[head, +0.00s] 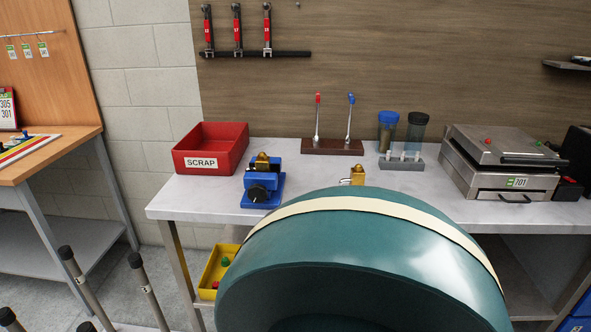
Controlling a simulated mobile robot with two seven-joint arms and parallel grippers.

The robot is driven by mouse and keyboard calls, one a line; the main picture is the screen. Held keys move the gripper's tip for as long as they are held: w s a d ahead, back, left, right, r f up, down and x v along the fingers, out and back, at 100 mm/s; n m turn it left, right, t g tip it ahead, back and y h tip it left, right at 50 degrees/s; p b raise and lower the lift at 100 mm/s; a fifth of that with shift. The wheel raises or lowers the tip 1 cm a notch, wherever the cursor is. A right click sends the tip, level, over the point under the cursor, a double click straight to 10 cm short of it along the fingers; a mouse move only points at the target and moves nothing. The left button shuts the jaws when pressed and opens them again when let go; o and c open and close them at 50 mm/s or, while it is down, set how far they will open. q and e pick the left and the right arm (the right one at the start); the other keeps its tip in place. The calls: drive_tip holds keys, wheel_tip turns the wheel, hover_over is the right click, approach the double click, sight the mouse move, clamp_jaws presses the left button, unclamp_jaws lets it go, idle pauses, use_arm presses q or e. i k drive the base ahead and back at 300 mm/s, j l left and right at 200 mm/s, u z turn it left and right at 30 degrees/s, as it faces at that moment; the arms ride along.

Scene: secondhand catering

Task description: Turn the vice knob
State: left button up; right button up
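A small blue vice (277,186) stands on the light grey worktop, left of centre. A black round knob (258,193) is on its front, facing me. A brass-coloured piece (262,163) sits at the top of the vice. Neither of my grippers is in view, so I cannot tell where they are relative to the knob.
A large teal rounded thing with a cream band (330,205) fills the near foreground and hides much of the worktop (200,200). A red SCRAP bin (210,147) stands left of the vice. A brass piece (357,174) shows behind the teal thing. Black-capped rods (148,290) rise at lower left.

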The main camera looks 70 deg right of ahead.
sight(257, 193)
drive_tip(key=z, duration=2.1)
drive_tip(key=j, duration=0.85)
